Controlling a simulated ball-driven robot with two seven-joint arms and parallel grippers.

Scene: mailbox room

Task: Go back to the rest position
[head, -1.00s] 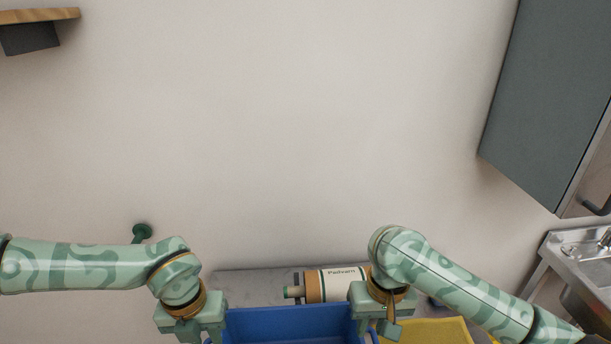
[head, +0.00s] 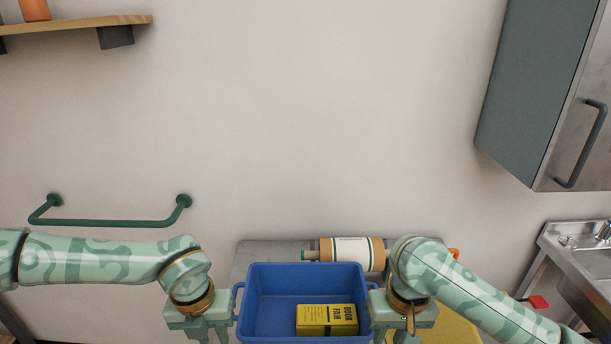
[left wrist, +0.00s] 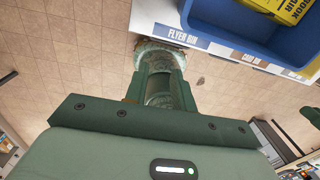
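My left gripper (head: 207,333) hangs at the left of the blue bin (head: 262,276), apart from it, its tips at the lower picture edge. The left wrist view shows its fingers (left wrist: 162,85) close together with nothing seen held, and the bin (left wrist: 225,25) off to the upper right. My right gripper (head: 408,325) is by the bin's right side; its fingertips are hidden or cut off, so I cannot tell whether it is open or touches the bin's handle. Both forearms reach inward from the sides.
A yellow book (head: 327,320) lies in the bin. A labelled cylinder (head: 350,254) lies behind it on a grey surface (head: 262,253). Something yellow (head: 452,330) is at the right. A green rail (head: 110,222), shelf (head: 75,27), wall cabinet (head: 535,90) and sink (head: 590,265) surround a bare wall.

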